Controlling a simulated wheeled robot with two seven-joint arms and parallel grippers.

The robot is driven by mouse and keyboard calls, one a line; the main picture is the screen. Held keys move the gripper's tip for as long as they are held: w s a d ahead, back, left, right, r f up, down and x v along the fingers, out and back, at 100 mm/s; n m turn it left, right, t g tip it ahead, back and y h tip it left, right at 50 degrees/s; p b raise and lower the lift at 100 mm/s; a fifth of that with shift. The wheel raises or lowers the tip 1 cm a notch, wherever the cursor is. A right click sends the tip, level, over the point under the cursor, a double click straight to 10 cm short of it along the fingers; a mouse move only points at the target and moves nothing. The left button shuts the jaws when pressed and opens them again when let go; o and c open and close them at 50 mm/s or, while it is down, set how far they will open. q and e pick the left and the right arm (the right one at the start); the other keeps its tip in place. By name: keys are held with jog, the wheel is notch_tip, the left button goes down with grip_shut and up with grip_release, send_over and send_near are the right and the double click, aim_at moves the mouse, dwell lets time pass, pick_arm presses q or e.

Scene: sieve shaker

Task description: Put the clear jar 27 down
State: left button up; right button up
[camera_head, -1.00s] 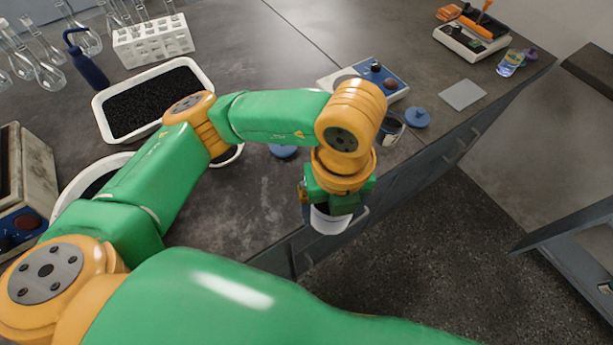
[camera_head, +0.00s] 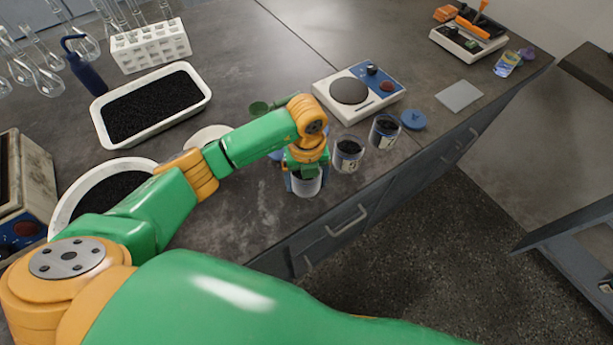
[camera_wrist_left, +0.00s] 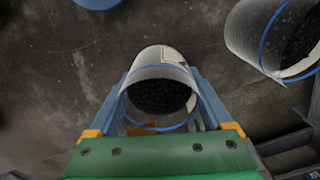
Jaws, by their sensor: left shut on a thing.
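The clear jar 27 (camera_head: 306,186) holds dark granules and sits between the fingers of my left gripper (camera_head: 303,172), near the bench's front edge. In the left wrist view the jar (camera_wrist_left: 160,88) is gripped between both fingers of my gripper (camera_wrist_left: 158,100), with dark contents and a blue ring showing. Its label is only partly visible and I cannot read the number. I cannot tell whether its base touches the bench. My right gripper is not in view.
Two similar jars stand just right, one nearer (camera_head: 347,155) and one farther (camera_head: 384,132), beside a blue lid (camera_head: 413,120). A hot plate (camera_head: 358,92) stands behind them. A white tray of black granules (camera_head: 150,104) is at left. The bench's front edge is close.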

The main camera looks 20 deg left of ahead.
pick_arm(q)
jog(key=shift+f, duration=0.2)
jog(key=o, duration=0.8)
jog(key=shift+r, duration=0.1)
jog(key=shift+o, duration=0.2)
jog(key=shift+r, duration=0.3)
notch_tip(320, 180, up, 12)
jog(key=shift+f+b, duration=0.15)
jog(key=shift+b, duration=0.15)
